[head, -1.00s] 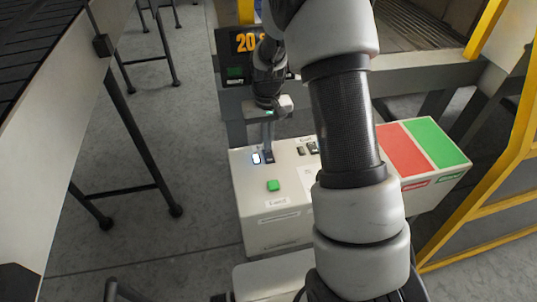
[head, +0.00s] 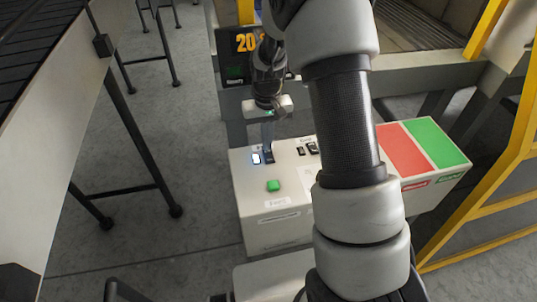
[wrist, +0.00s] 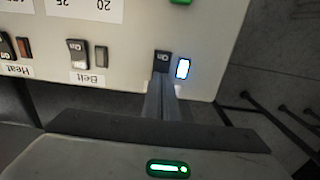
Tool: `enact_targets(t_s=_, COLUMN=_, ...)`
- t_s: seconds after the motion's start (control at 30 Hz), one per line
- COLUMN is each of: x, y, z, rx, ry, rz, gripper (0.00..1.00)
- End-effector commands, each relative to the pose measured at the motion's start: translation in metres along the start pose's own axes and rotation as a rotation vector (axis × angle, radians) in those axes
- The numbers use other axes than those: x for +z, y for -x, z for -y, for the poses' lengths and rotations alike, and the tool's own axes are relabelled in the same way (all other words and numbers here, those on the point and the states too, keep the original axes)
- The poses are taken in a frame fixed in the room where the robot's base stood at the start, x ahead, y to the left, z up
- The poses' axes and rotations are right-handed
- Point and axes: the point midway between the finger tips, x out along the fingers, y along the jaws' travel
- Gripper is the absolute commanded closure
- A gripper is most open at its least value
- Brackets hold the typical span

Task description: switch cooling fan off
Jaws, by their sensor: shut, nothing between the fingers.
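The control box (head: 275,235) is a pale box with rocker switches on its top panel. My gripper (head: 268,154) is shut and empty, pointing down at the far-left black rocker switch. In the wrist view my fingertips (wrist: 162,84) are right at this rocker switch (wrist: 164,58), which shows "On" lettering. I cannot tell whether they touch it. A lit blue-white lamp (wrist: 183,69) sits beside that switch; it also glows in the head view (head: 256,159). The label of this switch is hidden behind my gripper, so I cannot read whether it is the cooling fan.
The "Belt" switch (wrist: 78,53) and "Heat" switch (wrist: 5,46) stand in the same row, their lamps unlit. A display (head: 236,42) stands behind. A red and green panel (head: 403,150) lies to the right.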

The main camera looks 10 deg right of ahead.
Motion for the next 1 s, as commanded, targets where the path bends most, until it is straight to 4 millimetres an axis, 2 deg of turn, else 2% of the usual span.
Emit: enact_targets(t_s=1.0, x=0.0001, y=-0.0091, z=0.0, rx=0.0, ry=0.0, rz=0.0, gripper=1.0)
